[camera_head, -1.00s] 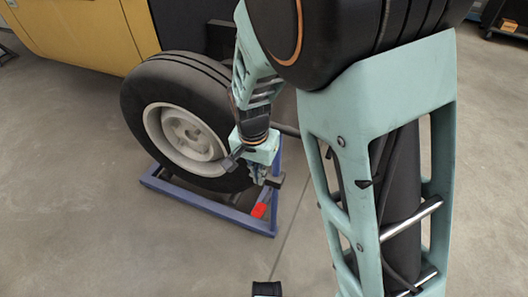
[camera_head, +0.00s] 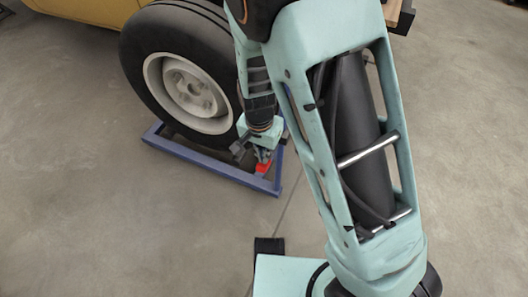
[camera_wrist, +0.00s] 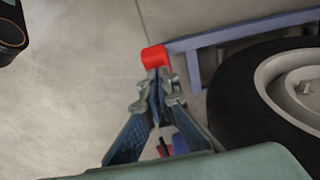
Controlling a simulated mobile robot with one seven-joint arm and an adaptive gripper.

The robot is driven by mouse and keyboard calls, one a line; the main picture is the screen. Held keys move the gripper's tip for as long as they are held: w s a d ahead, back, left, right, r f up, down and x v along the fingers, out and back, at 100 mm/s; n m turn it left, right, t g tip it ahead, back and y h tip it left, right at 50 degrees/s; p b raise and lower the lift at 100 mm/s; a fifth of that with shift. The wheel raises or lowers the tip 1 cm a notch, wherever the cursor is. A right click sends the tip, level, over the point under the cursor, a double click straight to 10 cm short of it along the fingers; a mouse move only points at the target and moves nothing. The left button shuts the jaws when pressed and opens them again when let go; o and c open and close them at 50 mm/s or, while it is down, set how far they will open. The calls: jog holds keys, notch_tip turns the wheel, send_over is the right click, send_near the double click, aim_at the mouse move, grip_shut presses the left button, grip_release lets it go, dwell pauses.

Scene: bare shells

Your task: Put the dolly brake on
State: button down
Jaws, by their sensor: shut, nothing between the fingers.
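The dolly is a low blue frame (camera_head: 205,157) under the wheel at the left in the head view; its bar also shows at the top of the wrist view (camera_wrist: 230,35). The red brake pedal (camera_head: 262,168) is at the dolly's near right corner. In the wrist view the red pedal (camera_wrist: 154,56) is just beyond my fingertips. My gripper (camera_head: 262,157) is shut and empty, its tips (camera_wrist: 158,76) at or very close to the pedal. I cannot tell whether they touch. My gripper hides part of the pedal.
A large black tyre with a pale rim (camera_head: 190,95) stands in the dolly, close to my gripper's side. A yellow vehicle body (camera_head: 90,12) is behind it. The grey floor (camera_head: 150,235) in front of the dolly is clear.

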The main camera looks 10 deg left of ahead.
jog(key=shift+s+a+f, duration=0.1)
jog(key=shift+s+f, duration=0.2)
jog(key=shift+f, duration=0.45)
jog(key=shift+s+a+f, duration=0.1)
jog(key=shift+s+f, duration=0.15)
jog(key=shift+f, duration=0.45)
jog(key=shift+r, duration=0.2)
jog(key=shift+w+r+p, duration=0.1)
jog(key=shift+r+p, duration=0.85)
jog(key=shift+p, duration=0.15)
jog(key=r+p, duration=0.1)
jog(key=r, duration=0.1)
jog(key=r+p, duration=0.1)
jog(key=shift+w+d+r+p, duration=0.15)
jog(key=shift+w+r+p, duration=0.05)
jog(key=shift+w+p, duration=0.15)
jog(key=s+a+r+p, duration=0.1)
jog(key=s+r+p, duration=0.2)
jog(key=r, duration=0.6)
jog(key=shift+s+r, duration=0.15)
jog(key=shift+s, duration=0.1)
